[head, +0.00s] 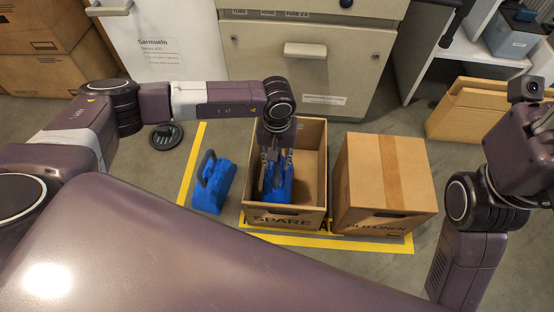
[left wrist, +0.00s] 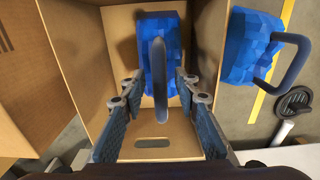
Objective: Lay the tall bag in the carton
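An open carton (head: 316,160) marked SPARE stands on the floor. A blue bag (head: 283,192) is inside it, its handle rising toward my left wrist camera in the left wrist view (left wrist: 160,55). A second blue bag with a handle (head: 213,183) stands on the floor just left of the carton; it also shows in the left wrist view (left wrist: 250,45). I cannot tell which is the tall one. My left gripper (head: 276,175) points down into the carton, fingers apart on either side of the handle, with gaps visible. My right gripper (head: 543,122) is partly cut off at the right edge.
A closed carton (head: 386,180) stands close to the right of the open one. Yellow tape (head: 190,165) marks the floor around them. Grey cabinets (head: 300,70) stand behind. An open cardboard box (head: 470,108) is at back right. A round black item (head: 166,136) lies behind the floor bag.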

